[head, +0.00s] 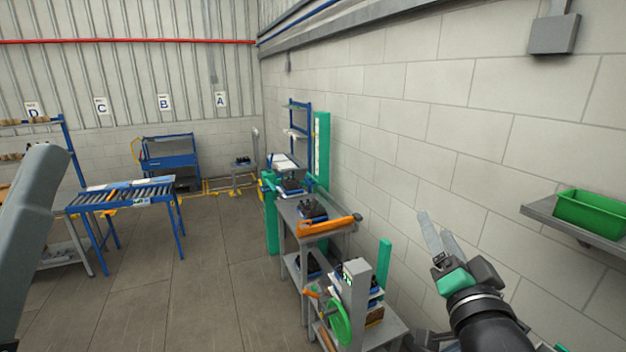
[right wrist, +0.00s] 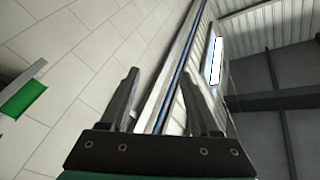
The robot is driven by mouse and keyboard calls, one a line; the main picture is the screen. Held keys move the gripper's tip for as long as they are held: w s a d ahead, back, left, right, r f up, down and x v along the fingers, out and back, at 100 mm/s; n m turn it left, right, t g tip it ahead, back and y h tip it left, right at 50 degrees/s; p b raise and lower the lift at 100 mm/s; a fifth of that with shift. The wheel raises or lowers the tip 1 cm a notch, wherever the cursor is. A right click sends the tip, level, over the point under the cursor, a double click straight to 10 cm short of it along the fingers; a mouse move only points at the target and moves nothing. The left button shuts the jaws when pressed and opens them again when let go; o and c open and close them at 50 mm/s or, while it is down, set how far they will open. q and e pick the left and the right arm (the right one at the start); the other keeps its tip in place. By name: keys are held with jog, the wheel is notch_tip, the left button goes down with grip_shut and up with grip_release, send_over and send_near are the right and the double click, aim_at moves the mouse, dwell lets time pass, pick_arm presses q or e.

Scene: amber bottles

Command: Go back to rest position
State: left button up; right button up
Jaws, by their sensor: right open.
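My right gripper (head: 440,238) is raised in front of the block wall at the right of the head view, its fingers pointing up. It is open and empty; the right wrist view shows its two fingers (right wrist: 160,100) apart with nothing between them. My left gripper is not in view; a grey link at the left edge of the head view looks like part of my left arm. No amber bottles can be made out.
A green bin (head: 590,212) sits on a wall shelf (head: 545,210) at the right. Grey workbenches (head: 335,243) with black fixtures stand along the wall. A blue roller conveyor (head: 125,193) stands at the left. The floor (head: 200,270) between them is clear.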

jog(key=s+a+r+n+t+y, duration=0.1)
jog(key=s+r+n+t, duration=0.3)
jog(key=s+r, duration=0.5)
jog(key=s+a+r+n+t+y, duration=0.1)
jog(key=s+r+n+t+y, duration=0.1)
jog(key=s+r+n, duration=0.3)
jog(key=s+r+t, duration=0.1)
jog(key=s+r, duration=0.3)
jog(key=s, duration=0.4)
jog(key=shift+a+t+y, duration=0.3)
jog(key=shift+t+y, duration=0.1)
